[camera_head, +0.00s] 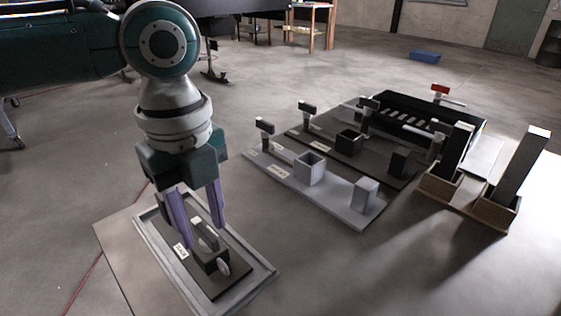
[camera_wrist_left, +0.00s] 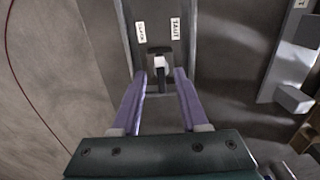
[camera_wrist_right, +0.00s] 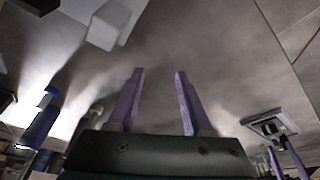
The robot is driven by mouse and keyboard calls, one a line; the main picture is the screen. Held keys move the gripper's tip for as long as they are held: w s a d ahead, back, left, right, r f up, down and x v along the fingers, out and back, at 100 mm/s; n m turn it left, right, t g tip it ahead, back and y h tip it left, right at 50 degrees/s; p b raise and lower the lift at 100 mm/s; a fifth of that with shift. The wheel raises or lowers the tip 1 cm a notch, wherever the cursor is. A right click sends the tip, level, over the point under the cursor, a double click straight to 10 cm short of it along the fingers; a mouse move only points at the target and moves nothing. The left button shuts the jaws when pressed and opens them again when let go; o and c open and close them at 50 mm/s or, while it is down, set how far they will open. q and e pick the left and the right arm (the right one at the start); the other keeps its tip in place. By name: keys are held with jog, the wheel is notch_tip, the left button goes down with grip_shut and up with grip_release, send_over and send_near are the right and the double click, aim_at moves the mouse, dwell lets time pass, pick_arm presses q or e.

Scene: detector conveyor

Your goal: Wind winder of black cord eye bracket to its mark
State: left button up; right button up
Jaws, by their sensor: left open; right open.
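The dark cord eye bracket (camera_head: 212,262), with its winder (camera_head: 206,233) as a pale-tipped lever, sits on a dark plate in a grey-rimmed tray (camera_head: 262,283). My left gripper (camera_head: 205,237) points down over it, open, with a purple finger on either side of the lever; I cannot tell whether they touch it. In the left wrist view the pale-topped winder (camera_wrist_left: 160,63) lies just beyond and between the fingertips (camera_wrist_left: 160,72). Two labels show there, SLACK (camera_wrist_left: 141,32) and TAUT (camera_wrist_left: 175,29). My right gripper (camera_wrist_right: 160,72) is open and empty, away from the bracket.
A light grey board (camera_head: 335,210) with a box, a block and a post stands right of the tray. Behind it are a dark board (camera_head: 325,143) and a black slatted unit (camera_head: 425,115). Wooden holders with tall dark blocks (camera_head: 515,170) stand at the right. Floor between tray and boards is clear.

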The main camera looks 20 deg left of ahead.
pick_arm(q)
jog(key=shift+f, duration=0.25)
jog(key=shift+w, duration=0.1)
grip_shut()
dwell(0.4)
